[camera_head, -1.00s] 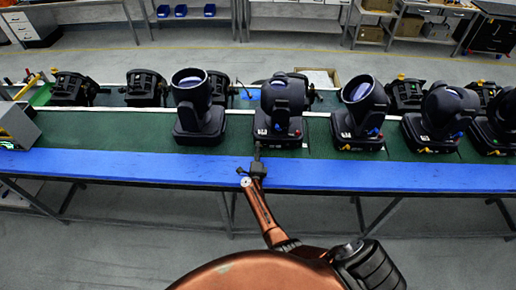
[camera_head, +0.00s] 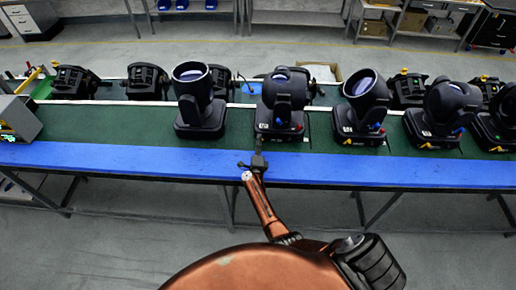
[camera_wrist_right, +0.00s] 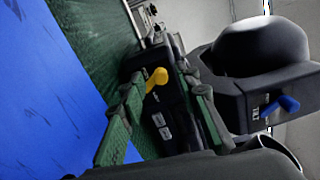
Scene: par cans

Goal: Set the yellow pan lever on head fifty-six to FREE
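The moving head (camera_head: 281,105) in front of my right arm is a black fixture on a black base, standing on the green table top. Its number is too small to read in the head view. In the right wrist view a yellow lever (camera_wrist_right: 156,78) sticks out of the base, and a blue lever (camera_wrist_right: 280,106) sits on the upper yoke. My right gripper (camera_head: 259,144) is at the front edge of this base. In the wrist view its two fingers (camera_wrist_right: 166,107) are spread, with the yellow lever showing beyond the gap between them. My left gripper is out of view.
Similar heads stand close on both sides, one at left (camera_head: 198,103) and one at right (camera_head: 360,110), with several more along the table. A blue strip (camera_head: 130,162) along the table front is clear. A grey box (camera_head: 18,118) stands at the far left.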

